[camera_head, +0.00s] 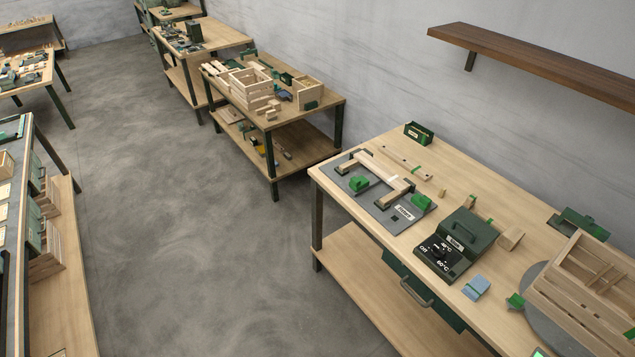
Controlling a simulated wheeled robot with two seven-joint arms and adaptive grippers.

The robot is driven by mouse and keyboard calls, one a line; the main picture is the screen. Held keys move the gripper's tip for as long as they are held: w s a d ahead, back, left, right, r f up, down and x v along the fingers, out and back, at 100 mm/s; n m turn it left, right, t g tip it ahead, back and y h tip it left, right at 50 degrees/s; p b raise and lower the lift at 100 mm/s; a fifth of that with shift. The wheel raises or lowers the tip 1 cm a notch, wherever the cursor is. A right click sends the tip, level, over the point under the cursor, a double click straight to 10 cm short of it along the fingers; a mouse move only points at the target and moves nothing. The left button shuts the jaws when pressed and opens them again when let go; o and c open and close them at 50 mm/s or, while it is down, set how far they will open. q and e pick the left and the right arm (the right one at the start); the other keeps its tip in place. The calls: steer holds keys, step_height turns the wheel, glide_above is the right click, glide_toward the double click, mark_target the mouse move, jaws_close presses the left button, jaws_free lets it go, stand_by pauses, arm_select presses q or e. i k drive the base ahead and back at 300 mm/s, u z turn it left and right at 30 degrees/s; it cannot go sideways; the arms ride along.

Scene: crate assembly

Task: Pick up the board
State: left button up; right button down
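Several wooden pieces that could be the board are on the right-hand workbench (448,168). A long light-wood piece (379,167) lies across a grey fixture plate (352,193), with shorter wooden blocks at its two ends, forming a U. A thin wooden strip (400,158) lies behind the plate, near a small green piece. I cannot tell which one is the board. Neither of my grippers is in view, and nothing is seen being held.
A dark green box with a dial (470,231), a light blue block (476,287) and a slatted wooden crate (590,290) on a grey disc stand further right. A dark shelf (545,64) juts from the wall above. Grey floor (190,230) lies open to the left.

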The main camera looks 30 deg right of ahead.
mark_target(394, 181)
steer(key=u, duration=0.4)
steer(key=i, duration=0.4)
steer(key=z, duration=0.55)
steer(key=i, duration=1.3)
steer(key=z, duration=1.6)
steer(key=i, duration=0.75)
steer(key=z, duration=0.95)
